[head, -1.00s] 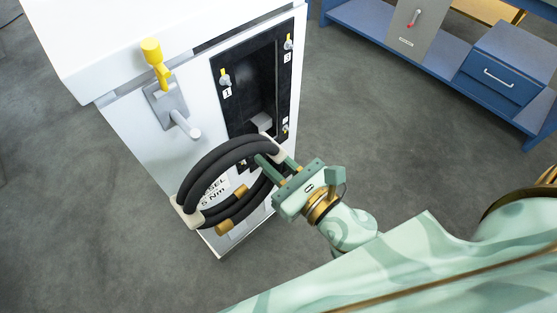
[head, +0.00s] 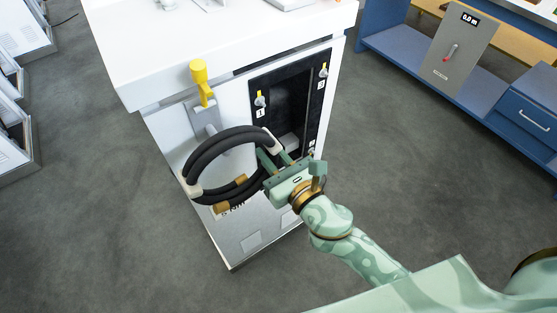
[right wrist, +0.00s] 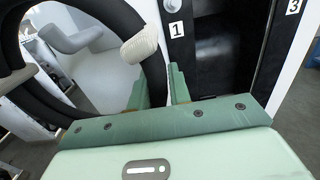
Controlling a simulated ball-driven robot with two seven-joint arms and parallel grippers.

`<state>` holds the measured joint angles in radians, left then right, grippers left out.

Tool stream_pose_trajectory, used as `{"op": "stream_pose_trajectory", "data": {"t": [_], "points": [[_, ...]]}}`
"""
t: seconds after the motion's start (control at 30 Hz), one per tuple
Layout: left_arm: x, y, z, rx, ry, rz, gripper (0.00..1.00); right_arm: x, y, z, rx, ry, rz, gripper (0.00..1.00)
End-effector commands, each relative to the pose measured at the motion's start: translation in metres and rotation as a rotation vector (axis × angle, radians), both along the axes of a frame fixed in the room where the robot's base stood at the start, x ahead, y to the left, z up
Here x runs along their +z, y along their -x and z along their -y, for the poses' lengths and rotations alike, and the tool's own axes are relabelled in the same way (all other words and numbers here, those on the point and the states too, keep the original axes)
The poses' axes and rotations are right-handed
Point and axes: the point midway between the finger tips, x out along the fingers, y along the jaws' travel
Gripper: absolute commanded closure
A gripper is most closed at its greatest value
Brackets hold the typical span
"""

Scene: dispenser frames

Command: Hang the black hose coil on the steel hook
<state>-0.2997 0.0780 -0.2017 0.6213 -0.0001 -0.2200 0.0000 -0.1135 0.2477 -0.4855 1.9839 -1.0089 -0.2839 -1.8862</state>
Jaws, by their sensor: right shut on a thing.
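The black hose coil (head: 205,150), with pale ties and brass-coloured ends, is held up at the front of the white dispenser. My right gripper (head: 271,158) is shut on its right side, near a pale tie; the coil also shows in the right wrist view (right wrist: 152,68), between the fingers (right wrist: 160,88). The steel hook (head: 204,115) is a grey plate on the dispenser front, below a yellow handle. Its lower part is behind the coil in the head view. In the right wrist view the grey hook peg (right wrist: 72,38) shows through the coil's opening. Whether they touch, I cannot tell.
The white dispenser (head: 180,70) has a black recessed panel (head: 293,105) with small yellow-topped valves, right of the hook. A blue bench (head: 400,60) with a grey panel (head: 455,45) stands at the back right. White cabinets (head: 22,30) are at the left. The floor around is clear.

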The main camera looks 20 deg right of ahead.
Motion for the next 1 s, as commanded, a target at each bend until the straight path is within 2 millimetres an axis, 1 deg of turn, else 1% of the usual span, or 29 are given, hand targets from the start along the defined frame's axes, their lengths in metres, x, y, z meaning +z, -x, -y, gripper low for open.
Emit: {"op": "stream_pose_trajectory", "data": {"t": [0.07,0.63,0.67,0.73,1.0], "points": [[0.001,0.0,0.0,0.0,0.0,0.0,1.0,0.002,-0.007,-0.003,0.001,-0.004,0.004,1.0],[-0.004,0.001,-0.001,0.001,-0.002,-0.003,1.0,-0.001,-0.055,-0.018,0.001,-0.004,0.003,1.0],[-0.008,0.003,-0.002,0.001,-0.002,-0.007,1.0,-0.007,-0.054,-0.018,0.001,-0.004,0.001,1.0],[-0.014,0.005,-0.002,0.001,-0.003,-0.012,1.0,-0.014,-0.054,-0.018,0.001,-0.004,0.0,1.0],[-0.023,0.008,-0.002,0.001,-0.003,-0.019,1.0,-0.024,-0.054,-0.018,0.001,-0.004,0.002,1.0]]}}
